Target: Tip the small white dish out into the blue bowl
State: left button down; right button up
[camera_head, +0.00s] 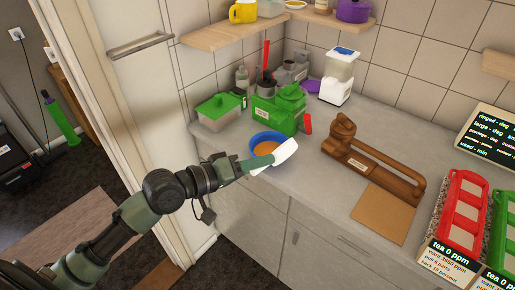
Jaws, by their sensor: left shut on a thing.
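The small white dish (284,154) is tilted steeply on its side at the right edge of the blue bowl. My left gripper (262,161) comes in from the left and is shut on the dish. The blue bowl (257,137) stands on the grey counter, and orange-brown contents show inside it. The dish and gripper cover the bowl's front right part. I cannot tell whether the dish touches the rim or still holds anything. My right gripper is not in view.
A green appliance (279,109) stands behind the bowl, with a green-lidded box (217,111) to its left. A brown press-like device (370,161) and brown board (383,213) lie to the right. Red and green racks stand at far right. Bare counter (300,185) lies between.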

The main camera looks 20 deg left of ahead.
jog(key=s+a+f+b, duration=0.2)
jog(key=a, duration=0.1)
pick_arm(q)
jog(key=w+f+m+y+p, duration=0.3)
jog(key=w+m+p, duration=0.4)
jog(key=p, duration=0.5)
jog(key=shift+w+a+f+m+t+y+p, duration=0.25)
jog(key=shift+a+m+y+p, duration=0.2)
jog(key=shift+y, duration=0.45)
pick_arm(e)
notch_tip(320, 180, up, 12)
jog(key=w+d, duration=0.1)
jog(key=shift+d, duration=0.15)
